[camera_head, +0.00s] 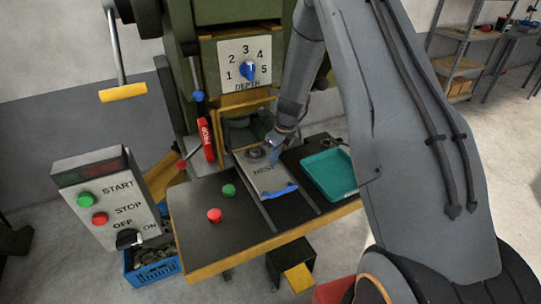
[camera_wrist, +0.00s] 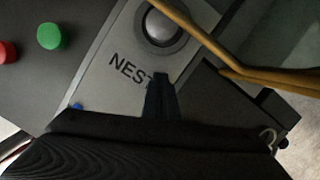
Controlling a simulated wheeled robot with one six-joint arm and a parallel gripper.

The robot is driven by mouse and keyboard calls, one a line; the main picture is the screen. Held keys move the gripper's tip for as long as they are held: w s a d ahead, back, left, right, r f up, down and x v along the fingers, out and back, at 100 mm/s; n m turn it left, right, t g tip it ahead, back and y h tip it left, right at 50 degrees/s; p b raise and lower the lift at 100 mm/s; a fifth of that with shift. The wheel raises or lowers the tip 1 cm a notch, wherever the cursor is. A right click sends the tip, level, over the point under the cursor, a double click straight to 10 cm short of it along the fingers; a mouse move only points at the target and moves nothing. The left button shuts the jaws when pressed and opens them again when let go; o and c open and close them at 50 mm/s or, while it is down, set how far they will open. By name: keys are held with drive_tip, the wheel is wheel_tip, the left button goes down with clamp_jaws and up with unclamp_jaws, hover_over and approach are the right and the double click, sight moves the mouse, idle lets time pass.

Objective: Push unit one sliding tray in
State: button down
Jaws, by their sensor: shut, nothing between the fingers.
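The sliding tray (camera_head: 258,178) is a grey plate marked NEST with a blue handle (camera_head: 280,190) at its front edge. It lies between two dark rails below the green machine, and its front part sticks out over the table. My gripper (camera_head: 273,162) is over the tray, behind the handle. Its fingers are together and empty, and in the wrist view the fingertips (camera_wrist: 160,77) cover the end of the lettering. I cannot tell whether they touch the plate.
A teal bin (camera_head: 330,174) stands right of the tray. Red (camera_head: 214,215) and green (camera_head: 229,190) buttons stand up from the dark table on the left. A START/STOP control box (camera_head: 108,200) is further left. A depth dial (camera_head: 247,68) is above. Yellow bars (camera_wrist: 235,65) cross the wrist view.

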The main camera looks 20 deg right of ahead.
drive_tip(key=shift+s+d+r, duration=0.2)
drive_tip(key=shift+s+d, duration=0.45)
drive_tip(key=shift+s, duration=0.1)
drive_tip(key=b+v, duration=0.2)
drive_tip(key=v, duration=0.7)
drive_tip(key=s+d+f+n+t+h+p, duration=0.2)
drive_tip(key=s+d+f+n+t+h, duration=0.15)
drive_tip(key=d+n, duration=0.3)
drive_tip(key=s+a+r+n+t+y+p, duration=0.1)
drive_tip(key=s+a+n+t+y+p, duration=0.15)
drive_tip(key=s+a+n+y, duration=0.45)
drive_tip(key=h, duration=0.2)
approach(261, 161)
drive_tip(key=shift+n+t, duration=0.3)
drive_tip(key=shift+n, duration=0.15)
drive_tip(key=f, duration=0.2)
drive_tip(key=f+p, duration=0.1)
drive_tip(key=f, duration=0.1)
drive_tip(key=shift+s+a, duration=0.15)
drive_tip(key=shift+s, duration=0.25)
drive_tip(key=w, duration=0.1)
drive_tip(key=w+a+p, duration=0.1)
drive_tip(key=w, duration=0.1)
drive_tip(key=shift+f, duration=0.1)
drive_tip(key=shift+w+a, duration=0.2)
drive_tip(key=shift+w, duration=0.35)
